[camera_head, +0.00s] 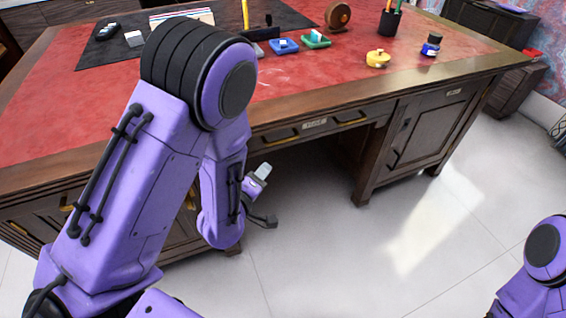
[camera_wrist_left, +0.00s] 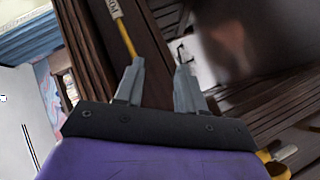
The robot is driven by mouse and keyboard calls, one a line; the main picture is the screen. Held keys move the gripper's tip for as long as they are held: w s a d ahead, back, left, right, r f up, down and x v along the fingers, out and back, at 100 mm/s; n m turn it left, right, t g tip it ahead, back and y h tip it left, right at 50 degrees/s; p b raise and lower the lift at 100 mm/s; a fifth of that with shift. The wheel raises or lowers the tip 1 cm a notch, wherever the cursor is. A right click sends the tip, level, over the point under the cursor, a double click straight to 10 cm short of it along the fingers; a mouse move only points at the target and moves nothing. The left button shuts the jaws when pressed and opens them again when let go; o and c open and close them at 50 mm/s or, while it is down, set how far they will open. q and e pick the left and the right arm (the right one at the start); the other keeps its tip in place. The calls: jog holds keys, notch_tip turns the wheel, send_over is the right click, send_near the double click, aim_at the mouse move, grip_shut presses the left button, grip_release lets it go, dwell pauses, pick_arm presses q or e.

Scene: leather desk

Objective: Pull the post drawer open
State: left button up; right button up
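A wooden drawer front (camera_head: 318,128) with a small pale label (camera_head: 314,123) runs under the desk's front edge. The label is too small to read surely. It carries two brass handles, a left one (camera_head: 281,140) and a right one (camera_head: 352,122), and looks shut. My left gripper (camera_head: 260,196) is below the desk edge, under the left handle, partly hidden by my arm. In the left wrist view its fingers (camera_wrist_left: 160,80) are apart and empty. A brass handle (camera_wrist_left: 124,38) ends close to the left fingertip; contact cannot be told. My right gripper is out of view.
The red desktop (camera_head: 112,98) holds a yellow round object (camera_head: 378,58), a blue bottle (camera_head: 431,44), a pen cup (camera_head: 390,22) and small trays. A cabinet (camera_head: 432,122) stands right of the knee space. The pale floor (camera_head: 400,245) before the desk is clear.

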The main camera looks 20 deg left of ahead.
pick_arm(q)
jog(key=w+r+n+t, duration=0.1)
jog(key=w+r+n, duration=0.1)
jog(key=w+n, duration=0.4)
jog(key=w, duration=0.5)
jog(key=shift+d+n+t+h+p, duration=0.15)
jog(key=shift+n+t+h+p, duration=0.15)
jog(key=shift+t+p, duration=0.1)
grip_shut()
